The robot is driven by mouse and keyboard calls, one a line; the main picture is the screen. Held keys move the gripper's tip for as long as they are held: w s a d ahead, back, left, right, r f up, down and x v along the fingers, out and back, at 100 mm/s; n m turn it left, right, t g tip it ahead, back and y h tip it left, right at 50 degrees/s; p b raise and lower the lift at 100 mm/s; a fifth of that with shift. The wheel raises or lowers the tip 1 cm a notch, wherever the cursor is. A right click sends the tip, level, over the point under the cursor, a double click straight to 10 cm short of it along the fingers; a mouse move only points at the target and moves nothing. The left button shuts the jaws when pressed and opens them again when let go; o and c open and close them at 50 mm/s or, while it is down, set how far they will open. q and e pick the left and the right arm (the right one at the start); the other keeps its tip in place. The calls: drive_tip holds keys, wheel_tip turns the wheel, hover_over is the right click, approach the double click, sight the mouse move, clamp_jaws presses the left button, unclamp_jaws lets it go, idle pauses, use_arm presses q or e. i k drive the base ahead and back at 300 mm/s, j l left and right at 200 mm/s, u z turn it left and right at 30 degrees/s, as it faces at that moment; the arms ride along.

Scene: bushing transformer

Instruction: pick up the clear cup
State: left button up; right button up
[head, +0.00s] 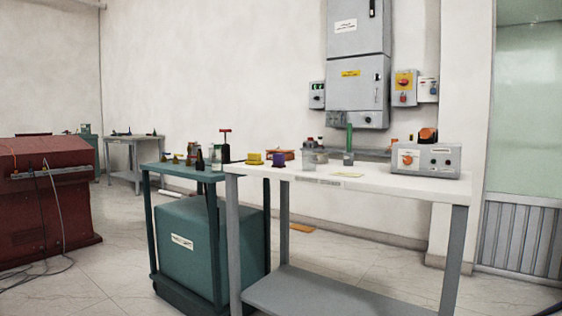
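A small, clear, see-through container that looks like the clear cup (309,161) stands upright on the white-topped table (375,186), left of the table's middle near its back. A purple object (279,160) is close to its left, and a grey piece with a green upright rod (349,148) is to its right. The cup is small in the view, so its rim and any contents are hard to tell. Neither of my grippers is in the head view.
A control box (425,161) sits at the table's right end. A teal cart (165,168) with bottles and small items adjoins the left end. A red machine (45,190) stands far left with cables on the floor. Floor in front of the cart is clear.

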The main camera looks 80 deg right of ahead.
sight(309, 157)
drive_tip(key=z, duration=2.9)
